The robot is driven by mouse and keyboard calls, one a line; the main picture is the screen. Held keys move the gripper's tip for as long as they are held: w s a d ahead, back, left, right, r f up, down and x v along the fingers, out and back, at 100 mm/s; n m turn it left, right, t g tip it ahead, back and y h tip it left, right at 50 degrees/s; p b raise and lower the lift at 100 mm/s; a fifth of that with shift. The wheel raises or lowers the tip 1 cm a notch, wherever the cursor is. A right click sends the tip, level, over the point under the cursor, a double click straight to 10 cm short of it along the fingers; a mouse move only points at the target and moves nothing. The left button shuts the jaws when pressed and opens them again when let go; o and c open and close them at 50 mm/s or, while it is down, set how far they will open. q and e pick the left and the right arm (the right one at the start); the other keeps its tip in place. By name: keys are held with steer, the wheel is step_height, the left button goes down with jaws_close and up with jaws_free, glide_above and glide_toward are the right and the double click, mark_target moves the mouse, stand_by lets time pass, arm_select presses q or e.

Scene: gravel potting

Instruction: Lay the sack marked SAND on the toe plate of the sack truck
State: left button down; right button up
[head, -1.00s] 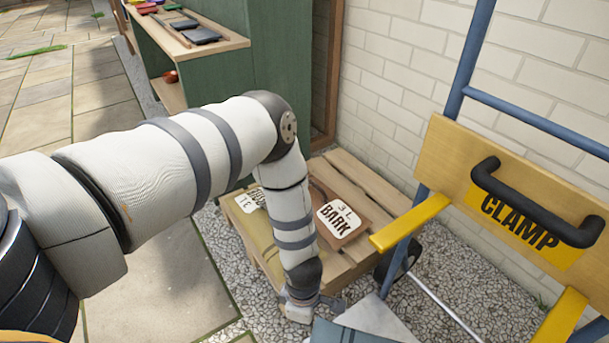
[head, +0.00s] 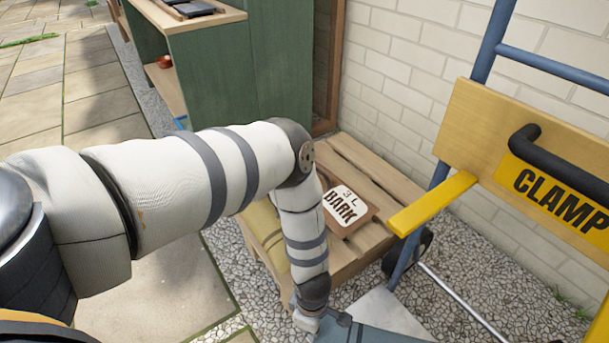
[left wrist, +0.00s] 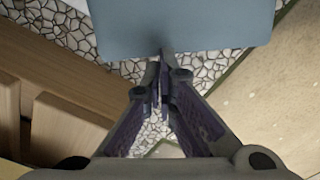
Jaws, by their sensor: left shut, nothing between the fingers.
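My left gripper (head: 338,318) is low at the bottom of the head view, beside a flat blue-grey thing (head: 375,336) that may be the sack; no SAND marking shows. This blue-grey thing lies at least partly over the pale grey toe plate (head: 398,309) of the sack truck (head: 490,110), and the picture edge cuts it off. In the left wrist view the closed fingertips (left wrist: 160,68) are empty and meet its near edge (left wrist: 185,25); I cannot tell whether they touch. My right gripper is out of view.
A wooden pallet (head: 375,185) holds a sack marked BARK (head: 345,208) and a yellowish sack (head: 262,228) partly behind my arm. A green cabinet (head: 245,70) stands behind. The truck has a yellow CLAMP board (head: 478,115). Gravel (head: 480,270) and paving (head: 50,110) are open.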

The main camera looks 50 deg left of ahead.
mark_target(331, 331)
arm_select(q)
steer(key=shift+w+d, duration=0.3)
steer(key=shift+d, duration=0.35)
steer(key=shift+w+d+b, duration=0.3)
steer(key=shift+d+b, duration=0.15)
steer(key=shift+d, duration=0.1)
steer(key=shift+w+d+b, duration=0.25)
steer(key=shift+d+b, duration=0.15)
steer(key=shift+d, duration=0.1)
